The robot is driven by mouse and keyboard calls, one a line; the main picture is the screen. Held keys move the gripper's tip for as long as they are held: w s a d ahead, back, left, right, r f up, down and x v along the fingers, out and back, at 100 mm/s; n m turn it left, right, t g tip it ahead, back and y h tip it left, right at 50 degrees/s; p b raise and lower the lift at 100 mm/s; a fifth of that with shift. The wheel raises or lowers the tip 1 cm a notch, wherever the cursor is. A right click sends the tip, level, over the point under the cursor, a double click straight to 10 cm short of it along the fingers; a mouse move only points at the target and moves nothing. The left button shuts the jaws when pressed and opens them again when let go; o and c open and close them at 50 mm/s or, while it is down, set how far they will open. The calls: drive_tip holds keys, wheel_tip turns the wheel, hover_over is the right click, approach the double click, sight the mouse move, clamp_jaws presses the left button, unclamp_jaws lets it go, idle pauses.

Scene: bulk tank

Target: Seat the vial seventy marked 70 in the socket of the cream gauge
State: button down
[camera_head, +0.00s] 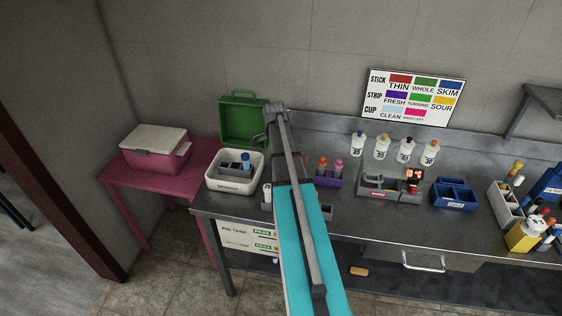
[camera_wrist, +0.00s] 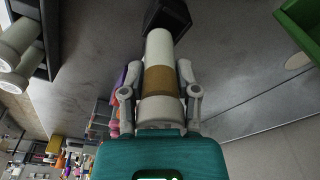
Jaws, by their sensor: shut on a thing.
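In the wrist view my gripper (camera_wrist: 161,100) is shut on a white cylinder (camera_wrist: 159,48) with a tan-brown band. A dark angular piece (camera_wrist: 167,14) is at its far end; I cannot tell whether it is a cap or something behind. No number shows on the held cylinder, so I cannot read a 70. In the head view my arm hides the gripper and the held piece. A grey device (camera_head: 378,188) with a lit red display (camera_head: 414,174) stands on the counter right of my arm; I cannot tell whether it is the cream gauge.
A white tub (camera_head: 211,183) and open green case (camera_head: 223,123) stand left of my arm. A purple rack (camera_head: 328,182), blue bin (camera_head: 454,205), and yellow holder (camera_head: 522,238) stand right. Several white bottles (camera_head: 382,151) line the back. Bare counter (camera_head: 410,228) lies in front.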

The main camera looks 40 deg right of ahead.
drive_tip(key=shift+f, duration=0.1)
drive_tip(key=shift+w+d+f+b, duration=0.25)
drive_tip(key=shift+w+f+b, duration=0.2)
drive_tip(key=shift+b, duration=0.2)
drive_tip(key=shift+s+f+b, duration=0.1)
drive_tip(key=shift+f+b, duration=1.3)
drive_tip(key=shift+f, duration=0.1)
drive_tip(key=shift+f, duration=0.1)
drive_tip(key=shift+c, duration=1.7)
unclamp_jaws()
drive_tip(key=r+p, duration=0.4)
drive_tip(key=a+r+p, duration=0.1)
drive_tip(key=r+p, duration=0.7)
drive_tip(key=shift+w+a+r, duration=0.1)
drive_tip(key=shift+w+a, duration=0.15)
